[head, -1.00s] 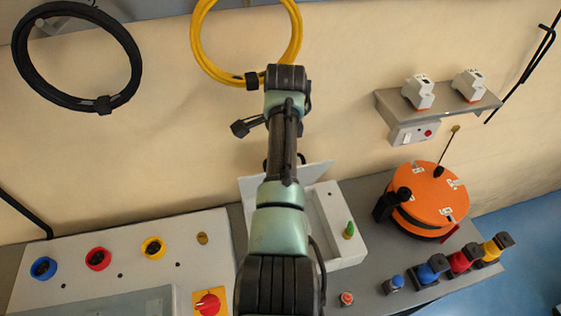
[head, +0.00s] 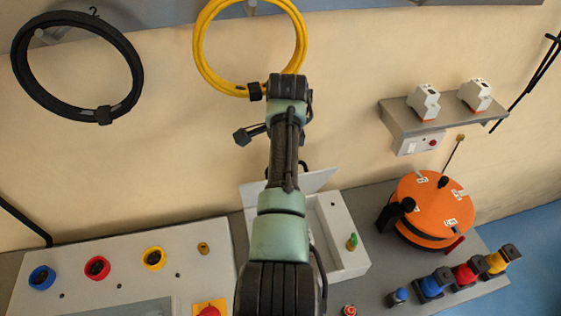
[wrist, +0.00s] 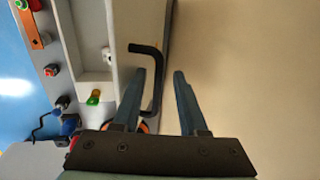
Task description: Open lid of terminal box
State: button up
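The terminal box (head: 350,262) is a white open-topped box on the bench, partly hidden by my arm in the head view. Its pale lid (head: 318,181) stands raised at the back edge, tilted toward the wall. A black bent bar (wrist: 148,48), seemingly the lid's handle, shows between my fingers, closer to the left one. I cannot tell its depth or any contact. My gripper (wrist: 160,73) is open; in the head view its fingers are hidden.
An orange reel (head: 428,205) stands right of the box, with blue, red and yellow connectors (head: 466,275) in front. A control panel (head: 125,280) is at the left. Yellow (head: 204,62) and black (head: 22,72) cable coils hang on the wall. A small shelf (head: 405,120) holds two white devices.

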jog(key=shift+r, duration=0.1)
notch_tip(320, 180, up, 13)
jog(key=s, duration=0.2)
jog(key=shift+s+d+b, duration=0.25)
jog(key=shift+d+b, duration=0.15)
